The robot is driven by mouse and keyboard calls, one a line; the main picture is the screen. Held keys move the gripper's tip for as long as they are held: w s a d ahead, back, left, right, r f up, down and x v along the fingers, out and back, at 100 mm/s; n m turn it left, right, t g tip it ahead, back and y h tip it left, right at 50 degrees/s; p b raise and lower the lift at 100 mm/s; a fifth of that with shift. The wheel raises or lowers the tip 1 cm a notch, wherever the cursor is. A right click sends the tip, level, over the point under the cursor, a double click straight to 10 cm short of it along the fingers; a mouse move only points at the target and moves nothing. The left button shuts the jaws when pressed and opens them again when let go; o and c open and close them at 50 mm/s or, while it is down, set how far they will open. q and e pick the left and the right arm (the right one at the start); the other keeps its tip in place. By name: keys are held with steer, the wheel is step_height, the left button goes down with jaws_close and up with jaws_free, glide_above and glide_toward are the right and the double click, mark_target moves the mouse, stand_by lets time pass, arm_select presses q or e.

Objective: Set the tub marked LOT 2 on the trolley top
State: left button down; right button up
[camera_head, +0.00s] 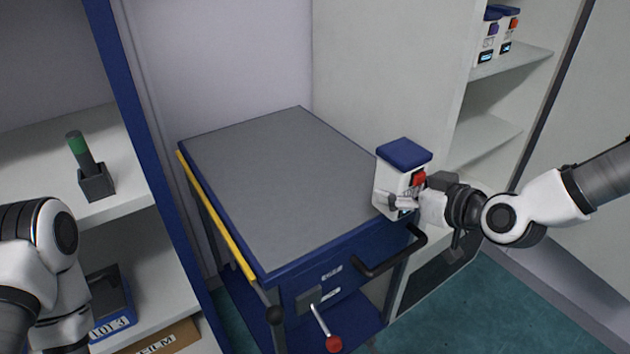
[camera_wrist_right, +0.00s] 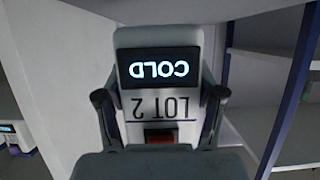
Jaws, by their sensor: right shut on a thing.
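The tub marked LOT 2 (camera_head: 388,178) is white with a blue lid and a red patch. In the right wrist view the tub (camera_wrist_right: 160,104) shows its LOT 2 lettering and a lit COLD display, both upside down in the picture. My right gripper (camera_head: 400,200) is shut on the tub, its fingers on either side. The tub is upright at the trolley's right edge; I cannot tell whether it touches the top. The trolley top (camera_head: 270,185) is a bare grey surface with a blue rim. My left arm is at the lower left, its gripper out of view.
White tubs (camera_head: 487,38) stand on the upper right shelf (camera_head: 515,62). The left shelf (camera_head: 120,180) holds a green-capped item in a dark holder (camera_head: 95,182); a blue bin (camera_head: 112,305) is below. The trolley has a black handle (camera_head: 393,258) and a red-knobbed lever (camera_head: 334,343).

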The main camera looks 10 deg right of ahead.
steer(key=w+a, duration=0.3)
steer(key=w+a+f, duration=0.1)
steer(key=w+a, duration=0.5)
steer(key=shift+w+a+f, duration=0.2)
steer(key=shift+w+a, duration=0.1)
steer(key=shift+a, duration=0.1)
steer(key=shift+w+a+f, duration=0.2)
steer(key=shift+f, duration=0.05)
step_height(320, 180, down, 3)
steer(key=shift+s+d+r, duration=0.1)
steer(key=shift+r, duration=0.05)
steer(key=shift+f, duration=0.25)
arm_select(q)
steer(key=shift+f, duration=0.5)
steer(key=shift+f+b, duration=0.1)
steer(key=shift+b, duration=0.25)
arm_select(e)
steer(key=o, duration=1.3)
steer(key=shift+o, duration=0.2)
